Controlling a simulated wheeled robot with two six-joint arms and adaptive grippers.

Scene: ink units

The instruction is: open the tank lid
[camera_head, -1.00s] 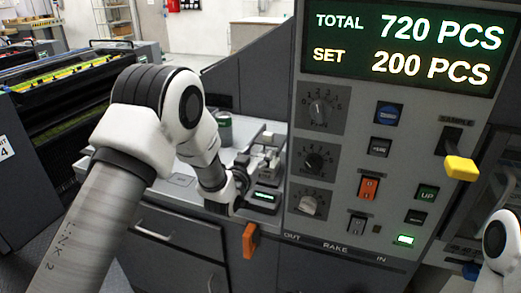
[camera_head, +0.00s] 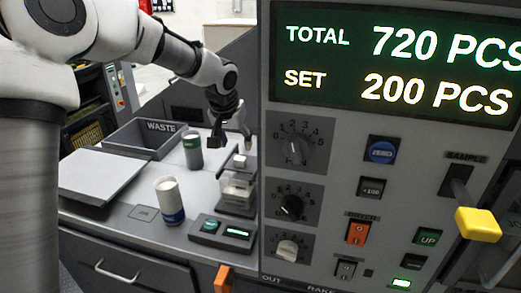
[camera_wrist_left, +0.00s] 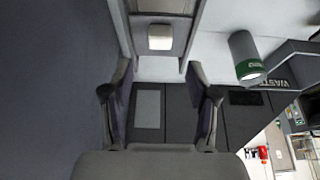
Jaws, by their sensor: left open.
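The tank (camera_head: 237,193) is a small clear-walled unit on the light bench top, beside the control panel. A pale square knob (camera_head: 239,161) sits on its top, on what looks like the lid; the lid's edges are too small to make out. The knob also shows in the left wrist view (camera_wrist_left: 160,37), between two rails. My left gripper (camera_head: 231,141) is above and slightly behind the tank, pointing down. In the wrist view its fingers (camera_wrist_left: 157,85) are spread and empty, with the knob beyond the fingertips and apart from them. My right gripper is out of view.
A white can with a blue base (camera_head: 169,200) and a green-and-white can (camera_head: 192,152) stand left of the tank. A small display box (camera_head: 222,230) is in front of it. A WASTE bin (camera_head: 146,139) is at the back left. The tall control panel (camera_head: 345,170) blocks the right.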

